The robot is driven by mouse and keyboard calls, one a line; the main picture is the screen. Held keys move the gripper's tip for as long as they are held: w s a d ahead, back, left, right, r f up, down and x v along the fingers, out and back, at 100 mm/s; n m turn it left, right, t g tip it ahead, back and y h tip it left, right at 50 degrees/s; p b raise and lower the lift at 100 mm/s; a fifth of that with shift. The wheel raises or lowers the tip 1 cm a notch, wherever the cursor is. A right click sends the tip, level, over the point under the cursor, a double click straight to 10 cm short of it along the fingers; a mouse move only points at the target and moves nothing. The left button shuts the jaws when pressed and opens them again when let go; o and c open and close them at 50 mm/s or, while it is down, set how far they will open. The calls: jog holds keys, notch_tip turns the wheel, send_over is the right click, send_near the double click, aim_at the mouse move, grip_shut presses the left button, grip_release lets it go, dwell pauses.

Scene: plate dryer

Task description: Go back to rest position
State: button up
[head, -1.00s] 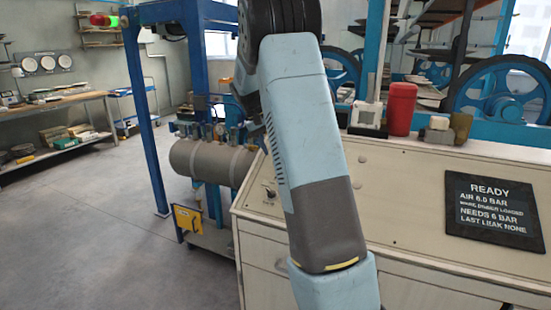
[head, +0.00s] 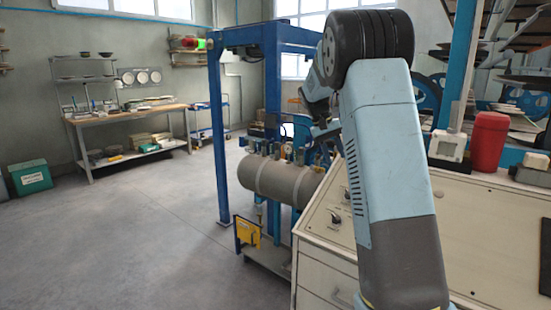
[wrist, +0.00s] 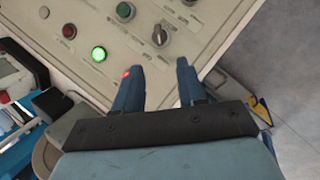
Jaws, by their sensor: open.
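My gripper (wrist: 154,77) shows in the wrist view with its two blue fingers apart and nothing between them. It is over the sloped cream control panel (wrist: 205,22), near the panel's edge. A lit green button (wrist: 98,54), a dark green button (wrist: 125,10) and a rotary switch (wrist: 160,36) lie ahead of the fingers and beside them. Whether a finger touches the panel I cannot tell. In the head view my arm rises in front of the cream cabinet (head: 325,265) and bends away at the top; the gripper's tips are hard to make out there.
A grey tank (head: 275,180) in a blue frame (head: 217,140) stands left of the cabinet. A red canister (head: 488,140) and a white box (head: 447,146) stand on the right. A workbench (head: 130,112) is at the back left. The grey floor (head: 130,240) at left is open.

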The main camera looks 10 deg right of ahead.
jog(key=s+a+r+t+y, duration=0.1)
jog(key=s+a+r, duration=0.2)
jog(key=s, duration=0.3)
jog(key=s+a+r+n+t+y, duration=0.1)
jog(key=s+a+r+t, duration=0.15)
jog(key=s, duration=0.35)
jog(key=s+a+r+t, duration=0.1)
jog(key=s+a+r, duration=0.1)
jog(key=s+a, duration=0.3)
jog(key=s+a+f+t+y, duration=0.1)
jog(key=s+a+f, duration=0.1)
jog(key=s, duration=0.8)
jog(key=s+a+f+n+t+y, duration=0.1)
jog(key=s+a, duration=0.3)
jog(key=s, duration=0.6)
jog(key=shift+s+a+f+t, duration=0.15)
jog(key=shift+s+f+t, duration=0.25)
jog(key=shift+f+t, duration=0.4)
jog(key=shift+s, duration=0.1)
